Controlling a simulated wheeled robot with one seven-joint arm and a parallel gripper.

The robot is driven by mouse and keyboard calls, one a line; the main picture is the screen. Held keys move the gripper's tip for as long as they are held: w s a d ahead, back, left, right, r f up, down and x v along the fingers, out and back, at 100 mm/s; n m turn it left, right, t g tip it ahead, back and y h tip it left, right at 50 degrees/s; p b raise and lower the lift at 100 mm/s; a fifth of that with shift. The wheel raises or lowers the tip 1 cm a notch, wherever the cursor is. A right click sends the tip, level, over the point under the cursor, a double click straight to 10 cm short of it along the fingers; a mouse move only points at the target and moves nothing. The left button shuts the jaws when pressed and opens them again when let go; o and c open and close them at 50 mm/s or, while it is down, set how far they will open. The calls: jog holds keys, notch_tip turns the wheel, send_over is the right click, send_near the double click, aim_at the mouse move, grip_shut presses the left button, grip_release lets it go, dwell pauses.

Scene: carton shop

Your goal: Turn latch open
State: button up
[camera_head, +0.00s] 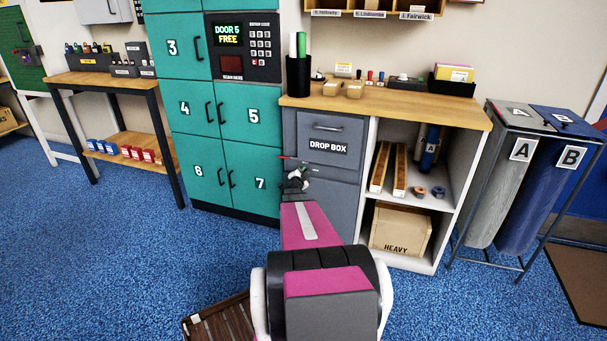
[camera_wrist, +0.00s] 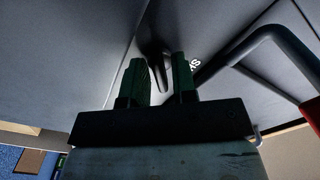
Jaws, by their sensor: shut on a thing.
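In the head view my arm reaches forward to the grey cabinet below the counter, and my gripper (camera_head: 297,178) is at its left side, beside and below the drop box drawer (camera_head: 311,159). In the wrist view my gripper (camera_wrist: 159,68) has its two dark fingers either side of a short dark lever, which looks like the latch (camera_wrist: 157,73), on a grey panel (camera_wrist: 75,65). The fingers are shut on it. The head view does not show the latch clearly behind my gripper, and how far it is turned cannot be told.
A dark bent bar (camera_wrist: 243,52) lies to the right of the fingers in the wrist view. Teal lockers (camera_head: 253,160) stand close to the left of my gripper. Open shelves (camera_head: 440,182) with a heavy box (camera_head: 399,232) are to the right.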

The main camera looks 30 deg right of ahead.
jog(key=shift+m, duration=3.9)
jog(key=shift+f, duration=0.1)
jog(key=o, duration=0.6)
jog(key=shift+o, duration=0.2)
jog(key=shift+s+a, duration=0.1)
jog(key=v, duration=1)
jog(key=shift+s+a, duration=0.2)
